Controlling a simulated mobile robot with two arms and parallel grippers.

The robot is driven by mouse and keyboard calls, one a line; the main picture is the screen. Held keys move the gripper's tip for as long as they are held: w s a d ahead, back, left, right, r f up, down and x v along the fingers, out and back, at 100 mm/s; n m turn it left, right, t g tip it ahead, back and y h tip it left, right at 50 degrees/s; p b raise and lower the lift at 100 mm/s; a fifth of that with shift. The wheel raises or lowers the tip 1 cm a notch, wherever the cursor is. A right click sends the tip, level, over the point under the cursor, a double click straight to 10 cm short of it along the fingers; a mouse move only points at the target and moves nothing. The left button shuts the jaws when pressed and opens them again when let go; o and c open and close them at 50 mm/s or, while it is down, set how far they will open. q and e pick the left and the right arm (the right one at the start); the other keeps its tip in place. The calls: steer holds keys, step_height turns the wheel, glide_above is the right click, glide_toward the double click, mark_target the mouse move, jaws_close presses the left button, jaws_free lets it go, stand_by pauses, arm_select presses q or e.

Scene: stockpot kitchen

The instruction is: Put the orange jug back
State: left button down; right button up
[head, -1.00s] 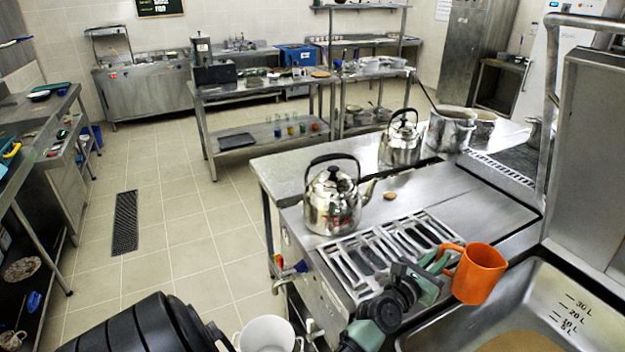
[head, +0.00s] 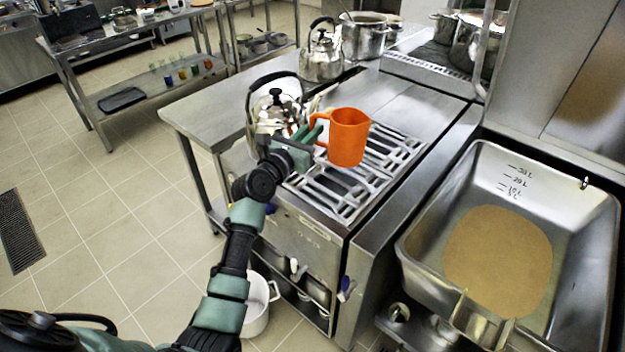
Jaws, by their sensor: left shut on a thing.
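The orange jug (head: 349,138) is upright in the middle of the head view, in front of the stove grate in the picture. My left gripper (head: 312,138) is shut on the jug's handle, on the jug's left side. The jug appears held above the grate; the gap beneath it is hard to judge. My left arm comes up from the lower left. My right gripper is not in view.
A steel kettle (head: 276,112) stands close behind and left of my gripper. Another kettle (head: 321,52) and a pot (head: 364,36) stand farther back. The stove grate (head: 350,187) lies below the jug. A steel basin (head: 424,240) with brown contents is at right. A white pot (head: 256,308) stands low beneath.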

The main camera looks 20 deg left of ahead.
arm_select(q)
step_height(320, 180, down, 14)
steer(key=b, duration=0.5)
steer(key=shift+a+r, duration=0.15)
steer(key=shift+r, duration=0.05)
steer(key=shift+f, duration=0.2)
steer(key=shift+f+b, duration=0.2)
steer(key=shift+b, duration=0.3)
steer(key=c, duration=1.5)
jaws_free()
steer(key=shift+o, duration=0.2)
steer(key=shift+r, duration=0.1)
